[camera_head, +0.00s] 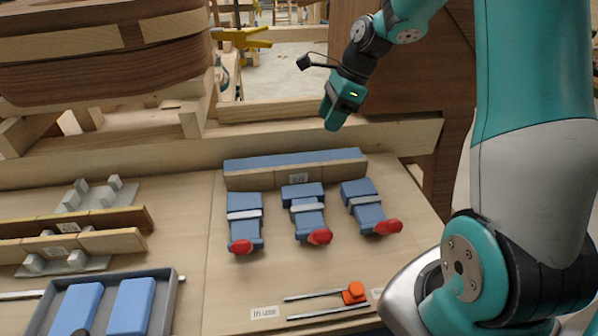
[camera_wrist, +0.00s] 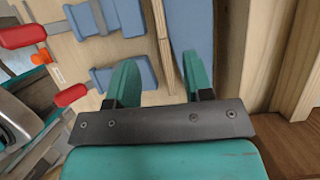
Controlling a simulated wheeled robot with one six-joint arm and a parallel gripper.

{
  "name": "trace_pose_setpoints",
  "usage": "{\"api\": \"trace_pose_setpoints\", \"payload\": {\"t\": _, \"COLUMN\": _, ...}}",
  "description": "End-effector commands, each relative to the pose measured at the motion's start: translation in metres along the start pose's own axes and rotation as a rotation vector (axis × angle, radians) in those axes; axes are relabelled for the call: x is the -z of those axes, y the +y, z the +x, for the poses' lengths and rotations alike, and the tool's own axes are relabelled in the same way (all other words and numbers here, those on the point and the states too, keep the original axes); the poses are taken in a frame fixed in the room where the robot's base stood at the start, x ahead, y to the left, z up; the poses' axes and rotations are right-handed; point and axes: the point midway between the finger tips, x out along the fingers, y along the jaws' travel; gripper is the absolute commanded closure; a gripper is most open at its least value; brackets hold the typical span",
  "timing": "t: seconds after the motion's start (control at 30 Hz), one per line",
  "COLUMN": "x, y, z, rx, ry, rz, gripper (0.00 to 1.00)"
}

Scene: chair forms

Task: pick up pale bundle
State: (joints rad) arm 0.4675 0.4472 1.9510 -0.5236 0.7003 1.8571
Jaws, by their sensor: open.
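A pale wooden bundle of strips (camera_head: 112,240) with a small label lies at the left of the bench in the head view. It rests across a grey rack (camera_head: 92,263), in front of a browner bundle (camera_head: 110,219). Its left end is cut off by the picture edge. My gripper (camera_head: 333,122) is up at the back of the bench, far to the right of the pale bundle. In the wrist view my gripper (camera_wrist: 160,82) is open, its two green fingers apart with nothing held. The pale bundle does not show in the wrist view.
A blue-backed wooden block (camera_head: 335,172) and several blue clamps with red handles (camera_head: 308,222) stand mid-bench. A grey tray (camera_head: 165,305) with blue pads is at front left. A curved dark wooden form (camera_head: 100,65) overhangs the back left. Bare bench lies between tray and clamps.

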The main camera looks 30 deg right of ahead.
Motion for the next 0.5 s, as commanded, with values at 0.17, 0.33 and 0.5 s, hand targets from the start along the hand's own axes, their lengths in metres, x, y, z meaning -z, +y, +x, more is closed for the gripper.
{"api": "trace_pose_setpoints", "payload": {"t": 0.17, "x": -0.008, "y": 0.003, "z": 0.044, "rx": -0.012, "ry": 0.001, "rz": -0.013, "gripper": 0.53}}
{"api": "trace_pose_setpoints", "payload": {"t": 0.33, "x": -0.008, "y": 0.003, "z": 0.076, "rx": -0.01, "ry": 0.001, "rz": -0.014, "gripper": 0.53}}
{"api": "trace_pose_setpoints", "payload": {"t": 0.5, "x": -0.006, "y": 0.002, "z": 0.091, "rx": -0.005, "ry": 0.001, "rz": -0.012, "gripper": 0.53}}
